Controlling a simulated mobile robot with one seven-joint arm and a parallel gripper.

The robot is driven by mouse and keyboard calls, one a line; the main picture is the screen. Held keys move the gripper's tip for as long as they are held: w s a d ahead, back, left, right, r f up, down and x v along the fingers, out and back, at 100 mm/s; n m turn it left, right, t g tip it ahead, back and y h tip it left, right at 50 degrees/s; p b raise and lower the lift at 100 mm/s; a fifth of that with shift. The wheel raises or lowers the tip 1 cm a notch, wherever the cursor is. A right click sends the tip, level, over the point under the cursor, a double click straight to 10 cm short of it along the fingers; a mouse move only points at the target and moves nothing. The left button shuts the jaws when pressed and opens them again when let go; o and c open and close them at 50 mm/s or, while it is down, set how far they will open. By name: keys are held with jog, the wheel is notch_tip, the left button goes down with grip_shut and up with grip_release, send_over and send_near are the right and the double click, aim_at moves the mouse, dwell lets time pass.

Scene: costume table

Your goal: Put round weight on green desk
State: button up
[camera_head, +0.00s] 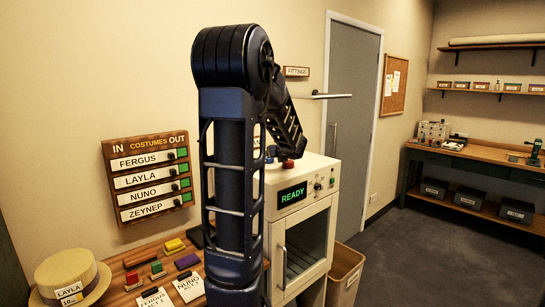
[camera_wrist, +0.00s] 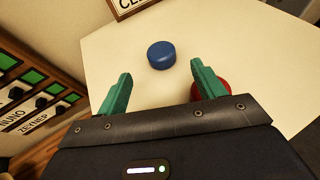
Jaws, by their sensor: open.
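My gripper (camera_wrist: 161,70) is open and empty, with green fingers. A red round piece (camera_wrist: 225,90) is partly hidden behind the right finger. The green desk (camera_head: 480,159) stands at the far right against the wall.
The cabinet (camera_head: 305,175) has a READY display and a glass door. A costume table (camera_head: 115,275) with a straw hat (camera_head: 70,275), tags and coloured blocks is at lower left. A bin (camera_head: 345,275) stands beside the cabinet. The floor (camera_head: 420,250) before the desk is clear.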

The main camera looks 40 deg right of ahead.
jog(key=shift+v, duration=0.8)
jog(key=w+a+r+m+g+h, duration=0.1)
jog(key=w+a+r+m+h, duration=0.2)
jog(key=a+m, duration=0.8)
jog(key=s+a+f+m+g+y, duration=0.1)
jog(key=s+a+m+g+y, duration=0.1)
jog(key=s+a+m, duration=0.2)
jog(key=s+a+f+m+g+y, duration=0.2)
jog(key=a+m, duration=0.8)
jog(key=a, duration=0.8)
jog(key=shift+s+a+f+m, duration=0.2)
jog(key=shift+s+f+m, duration=0.15)
jog(key=shift+s, duration=0.5)
jog(key=shift+o, duration=0.4)
jog(key=s+a+f+m+g+y, duration=0.3)
jog(key=s+a+f+m+y, duration=0.1)
jog(key=s+a, duration=0.6)
jog(key=a+m, duration=0.1)
jog(key=a, duration=0.2)
jog(key=shift+a+f+m, duration=0.2)
jog(key=shift+f+m, duration=0.05)
jog(key=shift+m, duration=0.1)
jog(key=shift+d, duration=0.1)
